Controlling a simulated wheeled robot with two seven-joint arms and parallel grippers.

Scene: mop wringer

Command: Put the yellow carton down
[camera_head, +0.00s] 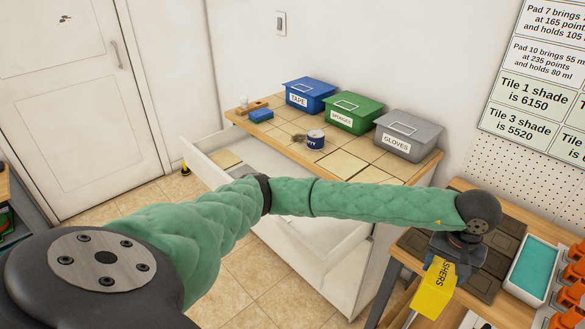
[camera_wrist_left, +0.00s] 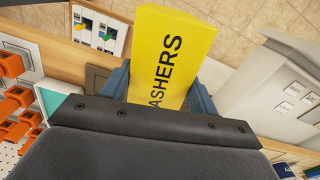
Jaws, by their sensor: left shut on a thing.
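The yellow carton (camera_head: 434,289), with black lettering ending in "SHERS", is held by my left gripper (camera_head: 449,262) at the lower right of the head view. It also shows in the left wrist view (camera_wrist_left: 172,50), where the lettering reads "ASHERS" and the blue fingers (camera_wrist_left: 160,92) are on both sides of it. The carton hangs tilted at the near left edge of the wooden workbench (camera_head: 520,222). I cannot tell whether it touches anything below. My right gripper is not in view.
Dark square pads (camera_head: 492,262), a white tray with teal content (camera_head: 533,270) and orange items (camera_head: 568,295) are on the workbench. A tiled counter (camera_head: 345,163) behind holds blue, green (camera_head: 353,110) and grey (camera_head: 407,135) bins and a small tin (camera_head: 315,139). A drawer (camera_head: 215,160) stands open.

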